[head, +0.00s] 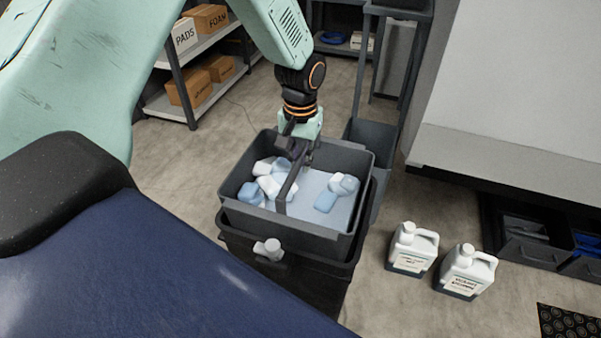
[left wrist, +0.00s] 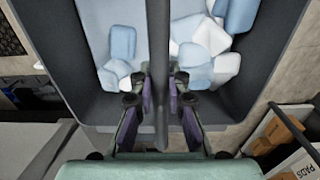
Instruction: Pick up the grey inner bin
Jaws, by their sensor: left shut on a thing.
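The grey inner bin (head: 330,241) sits at the top of a black outer bin (head: 290,276), its rim standing above the outer rim. It holds several white and pale blue crumpled pieces (head: 268,187). A grey bar handle (head: 288,187) spans the bin. My left gripper (head: 297,150) comes down from above and is shut on the handle. In the left wrist view, its fingers (left wrist: 161,100) press on both sides of the handle, with the inner bin (left wrist: 262,75) around it. Whether the bin's base is lifted is hidden. My right gripper is not in view.
Two white jugs (head: 413,249) (head: 467,271) stand on the floor to the right. A grey cart (head: 372,135) stands close behind the bin. A shelf (head: 190,85) with cardboard boxes is at the back left. Open floor lies left of the bin.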

